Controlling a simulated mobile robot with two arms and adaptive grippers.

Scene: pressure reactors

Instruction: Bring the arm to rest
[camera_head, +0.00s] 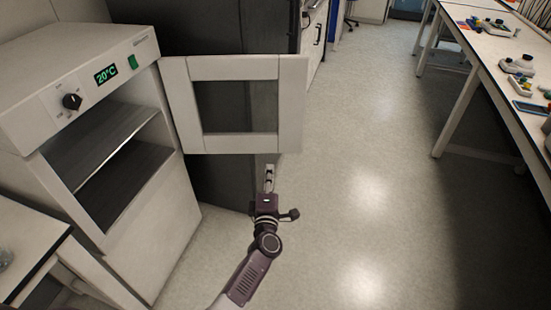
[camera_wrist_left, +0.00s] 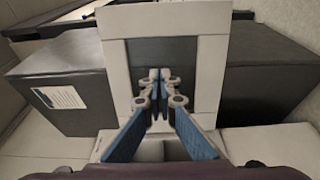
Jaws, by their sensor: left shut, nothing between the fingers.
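My left gripper (camera_head: 270,172) is shut and empty. In the head view it is just below the lower edge of the open oven door (camera_head: 292,105), and my arm reaches up to it from the bottom. In the left wrist view the closed fingers (camera_wrist_left: 160,76) point toward the white door frame (camera_wrist_left: 113,60) and its dark window. I cannot tell whether the fingertips touch the door. My right gripper is in neither view.
The white oven (camera_head: 150,235) stands at the left with its chamber open and its display reading 20°C. A dark cabinet (camera_head: 215,35) is behind the door. A bench (camera_head: 490,55) with small items runs along the right. The floor (camera_head: 350,190) between is clear.

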